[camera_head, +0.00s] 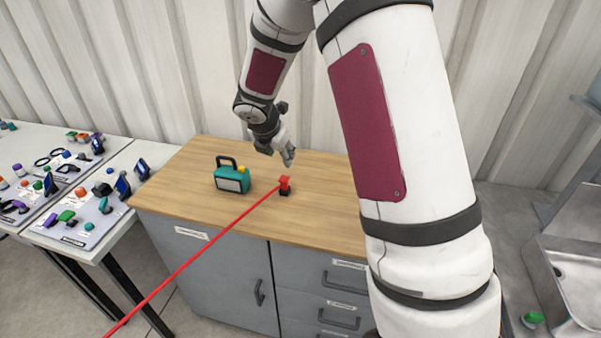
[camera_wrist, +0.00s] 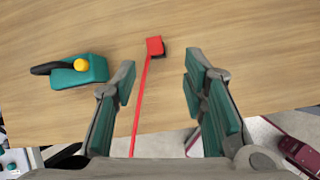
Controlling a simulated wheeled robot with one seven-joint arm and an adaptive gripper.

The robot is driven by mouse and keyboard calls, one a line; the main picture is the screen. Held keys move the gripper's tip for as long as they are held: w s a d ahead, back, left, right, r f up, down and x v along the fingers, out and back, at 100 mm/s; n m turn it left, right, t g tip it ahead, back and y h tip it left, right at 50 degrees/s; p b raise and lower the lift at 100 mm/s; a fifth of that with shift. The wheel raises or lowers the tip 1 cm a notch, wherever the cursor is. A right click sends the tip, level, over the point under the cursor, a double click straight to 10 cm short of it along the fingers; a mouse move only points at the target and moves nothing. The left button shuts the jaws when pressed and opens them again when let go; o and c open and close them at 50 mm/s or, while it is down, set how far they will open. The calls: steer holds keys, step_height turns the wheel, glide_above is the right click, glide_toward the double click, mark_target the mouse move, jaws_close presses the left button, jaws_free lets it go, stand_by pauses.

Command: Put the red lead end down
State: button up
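The red lead end (camera_head: 285,184) is a small red block with a black part under it. In the wrist view the lead end (camera_wrist: 154,46) lies beyond the fingertips, and the lead passes between the fingers. My gripper (camera_head: 277,153) is above and behind the lead end, apart from it. In the wrist view my gripper (camera_wrist: 162,78) has its fingers wide apart with nothing gripped.
A teal device (camera_head: 232,178) with a black handle and yellow knob stands left of the lead end; it also shows in the wrist view (camera_wrist: 80,72). White tables (camera_head: 95,250) with several small parts stand at left. A sink (camera_head: 572,270) is at right. The worktop's back is clear.

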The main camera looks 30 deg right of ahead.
steer(key=s+a+r+m+y, duration=0.1)
steer(key=s+a+r+m, duration=0.2)
steer(key=s+r+m, duration=0.6)
steer(key=s+a+r+m+y, duration=0.1)
steer(key=s+a+r+m, duration=0.3)
steer(key=s+r+m, duration=0.6)
steer(key=s, duration=0.6)
steer(key=shift+r+t, duration=0.4)
steer(key=shift+o, duration=0.3)
steer(key=s+a+m+y, duration=0.2)
steer(key=s+a+m, duration=0.2)
steer(key=s, duration=0.4)
steer(key=shift+r+m, duration=0.15)
steer(key=shift+m, duration=0.45)
steer(key=shift+o, duration=0.4)
steer(key=shift+s+a, duration=0.15)
steer(key=w+f+m+g+y+b, duration=0.3)
steer(key=w+f+m+b, duration=0.2)
steer(key=w+f+m, duration=0.3)
steer(key=m+t+y+b, duration=0.7)
steer(key=m+b, duration=0.3)
steer(key=m, duration=0.9)
glide_toward(287, 179)
steer(key=x, duration=0.6)
steer(key=shift+a+r, duration=0.1)
steer(key=shift+r, duration=0.15)
steer(key=shift+f+x, duration=0.25)
steer(key=shift+x, duration=2.35)
steer(key=shift+t, duration=0.3)
jaws_close()
